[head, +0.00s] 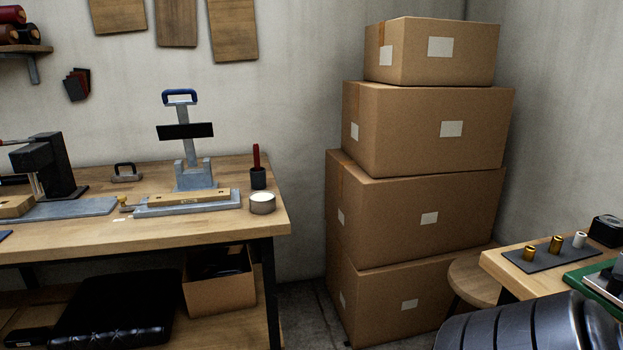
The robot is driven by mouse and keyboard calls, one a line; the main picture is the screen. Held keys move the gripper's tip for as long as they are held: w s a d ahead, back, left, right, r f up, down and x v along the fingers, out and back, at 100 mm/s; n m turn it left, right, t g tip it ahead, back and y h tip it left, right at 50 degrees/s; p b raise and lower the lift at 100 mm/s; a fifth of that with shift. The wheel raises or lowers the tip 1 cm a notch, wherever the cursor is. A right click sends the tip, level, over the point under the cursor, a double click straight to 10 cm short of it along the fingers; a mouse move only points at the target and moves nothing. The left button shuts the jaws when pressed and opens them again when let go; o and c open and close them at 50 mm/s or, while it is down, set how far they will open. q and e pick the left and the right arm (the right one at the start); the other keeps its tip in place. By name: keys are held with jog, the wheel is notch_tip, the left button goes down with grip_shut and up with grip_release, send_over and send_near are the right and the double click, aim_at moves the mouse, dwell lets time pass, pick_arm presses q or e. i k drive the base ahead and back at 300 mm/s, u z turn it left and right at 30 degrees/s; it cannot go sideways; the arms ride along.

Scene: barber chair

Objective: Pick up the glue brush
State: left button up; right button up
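A red-handled tool (256,157) stands upright in a small dark cup (258,178) near the right end of the wooden workbench (262,217). It may be the glue brush; its lower end is hidden inside the cup, so I cannot tell for sure. A round tin (262,203) with a pale top sits just in front of the cup. Neither of my grippers is in view.
A grey press (194,176) with a blue handle and a long metal fixture (187,207) stand left of the cup. Stacked cardboard boxes (420,215) fill the corner. A second table (497,262) and a dark ribbed shape (530,328) are at lower right.

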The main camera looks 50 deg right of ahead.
aim_at(256, 147)
jog(key=k, duration=0.15)
jog(key=z, duration=1.6)
